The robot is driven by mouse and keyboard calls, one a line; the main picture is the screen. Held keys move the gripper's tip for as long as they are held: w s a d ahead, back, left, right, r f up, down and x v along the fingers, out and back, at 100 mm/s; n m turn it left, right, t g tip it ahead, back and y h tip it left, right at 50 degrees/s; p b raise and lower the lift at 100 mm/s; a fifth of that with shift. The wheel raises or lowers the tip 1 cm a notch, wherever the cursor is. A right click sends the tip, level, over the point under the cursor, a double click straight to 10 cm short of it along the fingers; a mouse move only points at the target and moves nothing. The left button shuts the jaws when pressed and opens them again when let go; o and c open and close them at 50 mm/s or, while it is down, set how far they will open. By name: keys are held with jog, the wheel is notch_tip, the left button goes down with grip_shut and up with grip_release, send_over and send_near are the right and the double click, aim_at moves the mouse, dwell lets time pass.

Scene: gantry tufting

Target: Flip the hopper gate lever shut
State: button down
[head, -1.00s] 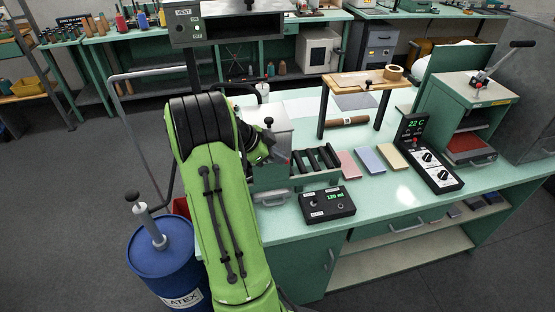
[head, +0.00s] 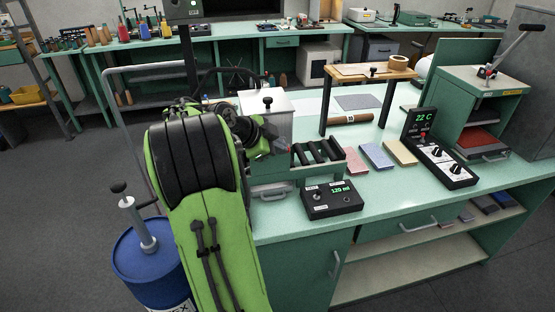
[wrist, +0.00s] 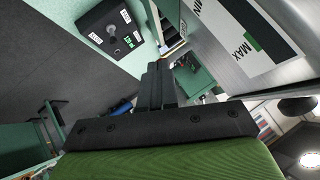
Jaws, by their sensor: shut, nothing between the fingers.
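A pale metal box with a black knob on top, which looks like the hopper (head: 284,103), stands on the green bench behind my wrist in the head view. In the wrist view a grey metal wall with a MIN/MAX label (wrist: 239,42) fills the upper right. My gripper (wrist: 158,70) is shut and empty, its dark fingers together beside that wall. In the head view my wrist hides part of the box front, and the fingers are hard to make out. I cannot clearly pick out the gate lever in either view.
A black control box (head: 332,199) reading 120 ml sits on the bench, also in the wrist view (wrist: 112,30). A roller tray (head: 318,152) and coloured pads (head: 377,156) lie nearby. A blue drum (head: 150,262) with a pump stands left of the bench.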

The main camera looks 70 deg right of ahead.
jog(key=h+b, duration=0.1)
jog(key=b, duration=0.1)
jog(key=shift+f+m+t+b, duration=0.3)
jog(key=shift+b, duration=0.05)
jog(key=shift+r+p, duration=0.45)
jog(key=shift+r, duration=0.25)
jog(key=shift+a+r, duration=0.1)
